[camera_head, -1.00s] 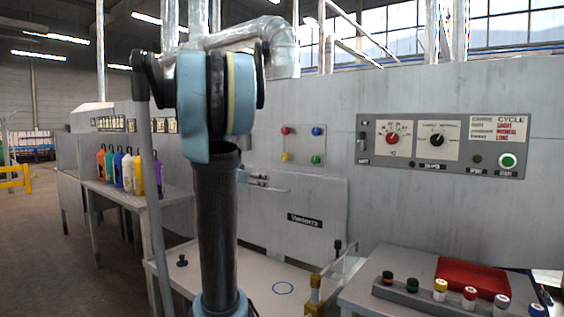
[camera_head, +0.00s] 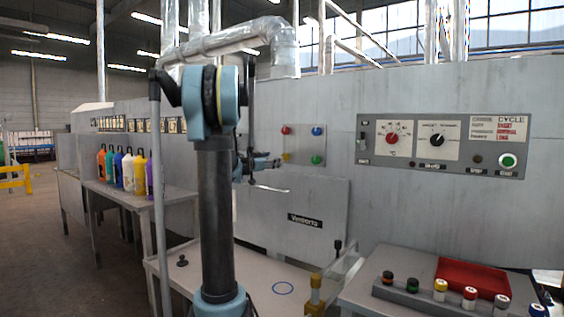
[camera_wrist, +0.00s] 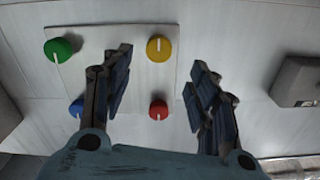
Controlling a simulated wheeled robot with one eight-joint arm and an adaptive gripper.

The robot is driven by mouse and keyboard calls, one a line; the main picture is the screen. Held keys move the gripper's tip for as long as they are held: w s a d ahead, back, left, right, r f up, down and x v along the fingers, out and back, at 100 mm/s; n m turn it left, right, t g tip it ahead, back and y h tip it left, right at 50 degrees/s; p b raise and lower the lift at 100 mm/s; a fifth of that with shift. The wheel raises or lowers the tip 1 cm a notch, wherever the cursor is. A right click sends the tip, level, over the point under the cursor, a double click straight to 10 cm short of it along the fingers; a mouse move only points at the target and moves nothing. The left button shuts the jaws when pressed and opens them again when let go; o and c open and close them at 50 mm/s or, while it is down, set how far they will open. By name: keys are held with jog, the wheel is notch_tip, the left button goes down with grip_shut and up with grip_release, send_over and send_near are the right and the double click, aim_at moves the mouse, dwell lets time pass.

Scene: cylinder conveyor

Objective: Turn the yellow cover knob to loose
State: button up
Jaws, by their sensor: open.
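The yellow knob (camera_wrist: 159,49) is a round cap with a white line on a pale square plate (camera_wrist: 138,62) in the wrist view. Its line runs straight up and down in that picture. My gripper (camera_wrist: 162,78) is open and empty, with one finger on each side and the yellow knob just beyond the fingertips, roughly centred between them. I see no contact. In the head view my gripper (camera_head: 266,163) is at the left edge of the plate, and the yellow knob is hidden or too small to make out there.
The plate also carries a red knob (camera_wrist: 158,110), a green knob (camera_wrist: 58,50) and a blue knob (camera_wrist: 77,107). A grey box (camera_wrist: 297,82) stands out at the right in the wrist view. A control panel (camera_head: 441,146) is farther right on the machine.

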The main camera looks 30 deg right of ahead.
aim_at(284, 158)
jog(key=x, duration=0.9)
jog(key=shift+w+d, duration=0.15)
jog(key=shift+d, duration=0.25)
jog(key=c, duration=1.1)
